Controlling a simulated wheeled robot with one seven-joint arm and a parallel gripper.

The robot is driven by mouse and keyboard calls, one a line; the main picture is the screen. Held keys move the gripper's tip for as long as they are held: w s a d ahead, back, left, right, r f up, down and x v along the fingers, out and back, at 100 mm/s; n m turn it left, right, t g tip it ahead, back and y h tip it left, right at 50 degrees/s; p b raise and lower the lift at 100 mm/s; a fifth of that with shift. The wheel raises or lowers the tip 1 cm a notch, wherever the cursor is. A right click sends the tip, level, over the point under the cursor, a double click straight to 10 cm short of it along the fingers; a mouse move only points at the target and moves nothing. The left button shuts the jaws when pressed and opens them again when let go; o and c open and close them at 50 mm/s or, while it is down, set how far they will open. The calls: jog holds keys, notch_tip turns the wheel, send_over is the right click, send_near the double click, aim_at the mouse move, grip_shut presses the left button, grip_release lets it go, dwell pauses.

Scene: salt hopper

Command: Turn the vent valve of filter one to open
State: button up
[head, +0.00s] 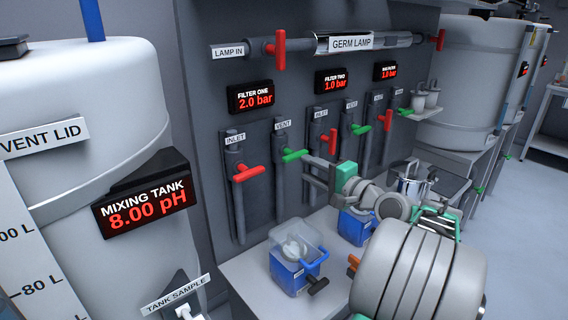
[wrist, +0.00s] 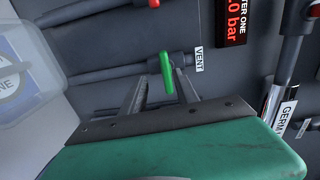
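The vent valve of filter one has a green handle (head: 294,155) on a vertical grey pipe, below the VENT label (head: 283,124). The handle sits crosswise to its pipe. In the wrist view the green handle (wrist: 167,74) lies just beyond and between my two finger tips, next to the sideways VENT label (wrist: 198,59). My gripper (head: 307,170) is at the right of the handle in the head view, with its fingers apart. In the wrist view my gripper (wrist: 160,82) is open; I cannot tell whether a finger touches the handle.
The red inlet handle (head: 248,172) is close by on the left. Filter two's red handle (head: 326,136) and green handle (head: 361,129) are to the right. The filter one display (head: 251,97) reads 2.0 bar. A clear blue-based container (head: 293,262) stands on the bench below.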

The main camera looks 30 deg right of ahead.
aim_at(298, 157)
jog(key=shift+m+t, duration=0.3)
jog(key=w, duration=0.7)
jog(key=shift+w+r+p, duration=0.15)
jog(key=shift+r+p, duration=0.2)
jog(key=shift+c, duration=0.2)
grip_shut()
